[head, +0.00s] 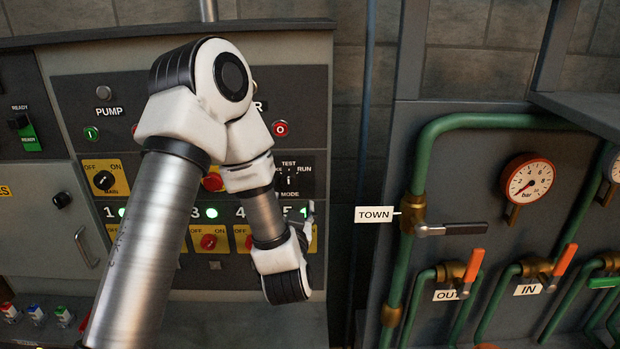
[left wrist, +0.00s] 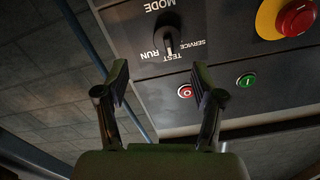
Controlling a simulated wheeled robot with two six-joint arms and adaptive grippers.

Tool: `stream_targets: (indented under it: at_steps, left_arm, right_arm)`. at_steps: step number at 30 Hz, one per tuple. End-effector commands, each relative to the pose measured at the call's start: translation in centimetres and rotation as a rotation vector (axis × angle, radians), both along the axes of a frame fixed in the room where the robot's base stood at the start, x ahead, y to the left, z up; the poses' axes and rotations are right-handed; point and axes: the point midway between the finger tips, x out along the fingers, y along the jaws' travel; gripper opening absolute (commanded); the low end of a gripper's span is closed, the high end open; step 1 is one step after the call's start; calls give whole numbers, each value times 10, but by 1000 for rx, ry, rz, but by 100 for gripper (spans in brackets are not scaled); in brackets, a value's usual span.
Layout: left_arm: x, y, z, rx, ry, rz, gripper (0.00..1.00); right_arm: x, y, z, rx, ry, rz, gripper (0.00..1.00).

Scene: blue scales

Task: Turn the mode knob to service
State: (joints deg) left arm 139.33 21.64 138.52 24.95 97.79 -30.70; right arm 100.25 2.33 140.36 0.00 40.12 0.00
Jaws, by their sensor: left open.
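The mode knob (left wrist: 168,38) is a black knob on the dark panel, upside down in the left wrist view. Its labels read RUN, TEST and SERVICE, with MODE on the far side. Its pale mark appears to face TEST. In the head view my left arm partly covers the mode label area (head: 289,194). My left gripper (left wrist: 160,82) is open and empty, its two fingers apart, with the knob seen beyond the gap between the tips. In the head view the wrist hides most of this gripper. My right gripper is not in view.
A red stop button (left wrist: 296,18) on yellow sits beside the knob. A red push button (left wrist: 185,91) and a green one (left wrist: 246,80) are close to the fingers. Green pipes (head: 425,160) with valves and a gauge (head: 528,180) stand at the right.

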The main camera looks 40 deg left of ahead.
Motion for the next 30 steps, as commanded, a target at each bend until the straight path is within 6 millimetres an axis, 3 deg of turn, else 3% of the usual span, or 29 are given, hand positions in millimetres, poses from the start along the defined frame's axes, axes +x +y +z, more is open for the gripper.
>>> stream_targets:
  at_steps: [5, 15, 23, 24, 29, 30]
  left_arm:
    - [12, 9, 9, -4, -11, 1, 68]
    - [56, 47, 8, -1, -9, 0, 68]
    - [61, 50, 5, 0, -8, -1, 68]
    - [60, 50, 5, 0, -8, -1, 64]
    - [60, 50, 5, 1, -9, -1, 8]
    - [60, 50, 5, 1, -9, -1, 8]
  right_arm:
    - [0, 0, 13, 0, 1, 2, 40]
    - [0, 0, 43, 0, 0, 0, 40]
    - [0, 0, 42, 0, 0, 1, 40]
    - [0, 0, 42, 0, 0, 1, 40]
    - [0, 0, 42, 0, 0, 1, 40]
    - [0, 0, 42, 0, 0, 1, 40]
